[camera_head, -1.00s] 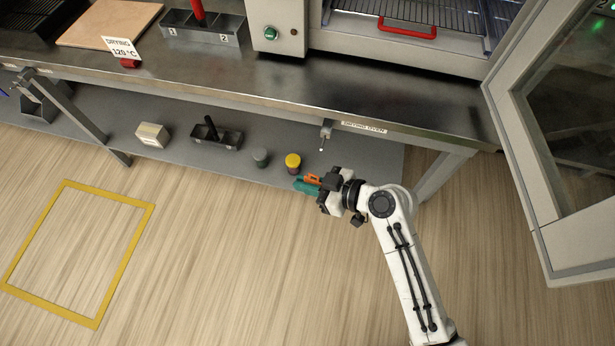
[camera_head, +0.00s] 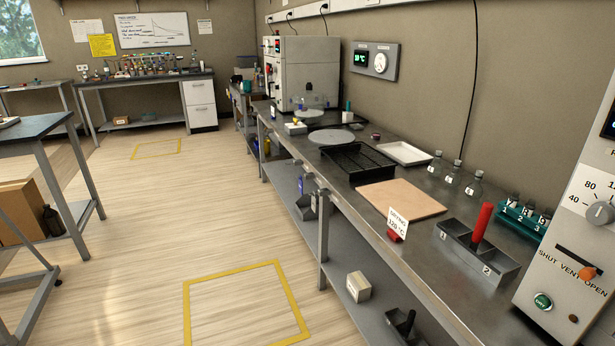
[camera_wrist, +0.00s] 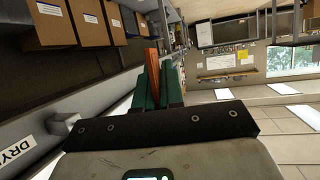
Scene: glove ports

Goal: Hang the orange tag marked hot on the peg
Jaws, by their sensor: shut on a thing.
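My gripper (camera_wrist: 158,88) shows in the wrist view, its green fingers shut on an orange tag (camera_wrist: 151,55). The tag is seen nearly edge-on between the fingers, and no word on it can be read. A pale grey fitting (camera_wrist: 63,124) sticks out at the left of the wrist view, close to a label beginning "DRY" (camera_wrist: 20,152); it may be the peg, but I cannot tell. The tag stands apart from this fitting. Neither gripper, tag nor peg shows in the head view now.
The long steel bench (camera_head: 425,270) holds a "DRYING 120 °C" card (camera_head: 398,221), a wooden board (camera_head: 402,200) and a divided tray (camera_head: 476,250) with a red-handled tool. The floor within the yellow outline (camera_head: 187,308) is clear.

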